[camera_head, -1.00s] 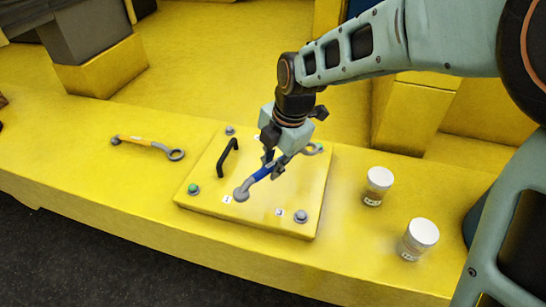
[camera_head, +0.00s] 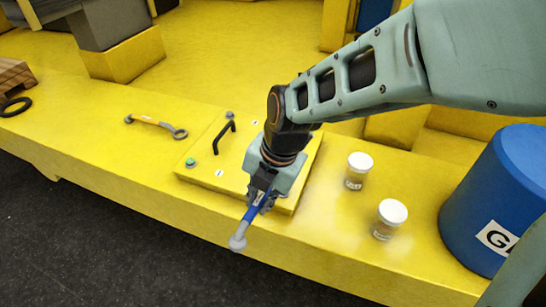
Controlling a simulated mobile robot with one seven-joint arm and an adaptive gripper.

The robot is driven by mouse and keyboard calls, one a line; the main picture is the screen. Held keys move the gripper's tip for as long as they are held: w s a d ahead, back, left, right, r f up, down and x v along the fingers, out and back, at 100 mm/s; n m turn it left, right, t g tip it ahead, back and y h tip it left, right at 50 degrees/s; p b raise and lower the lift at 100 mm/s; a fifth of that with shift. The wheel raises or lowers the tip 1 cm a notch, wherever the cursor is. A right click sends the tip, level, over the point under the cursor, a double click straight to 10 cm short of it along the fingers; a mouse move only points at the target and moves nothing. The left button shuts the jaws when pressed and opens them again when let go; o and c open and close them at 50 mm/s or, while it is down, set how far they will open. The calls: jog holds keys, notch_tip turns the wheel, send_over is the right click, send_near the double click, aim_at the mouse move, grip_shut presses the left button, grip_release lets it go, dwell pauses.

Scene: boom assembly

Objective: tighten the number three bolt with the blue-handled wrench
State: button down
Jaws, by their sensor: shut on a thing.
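My gripper (camera_head: 262,193) is shut on the blue-handled wrench (camera_head: 253,213). The wrench slants down to the left, and its grey ring end (camera_head: 237,243) appears over the front face of the yellow ledge. The yellow panel (camera_head: 205,160) lies under and behind my gripper. A green-topped bolt (camera_head: 190,162) is at its front left corner and a grey bolt (camera_head: 230,115) at its back left corner. The panel's right-hand bolts are hidden by my gripper and arm. I cannot read the number labels, so I cannot tell which bolt is number three.
A black handle (camera_head: 224,136) stands up from the panel. An orange-handled wrench (camera_head: 155,123) lies to the left. Two white-lidded jars (camera_head: 358,170) (camera_head: 389,218) stand to the right, with a blue drum (camera_head: 498,195) beyond. The ledge left of the panel is mostly clear.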

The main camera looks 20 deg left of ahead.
jog(key=shift+s+d, duration=0.35)
jog(key=shift+s, duration=0.25)
jog(key=shift+s+f+b, duration=0.15)
jog(key=shift+f+b, duration=2.15)
jog(key=shift+f, duration=0.5)
jog(key=shift+f+b, duration=0.75)
jog(key=shift+f, duration=0.1)
jog(key=shift+a, duration=0.4)
jog(key=shift+b, duration=0.35)
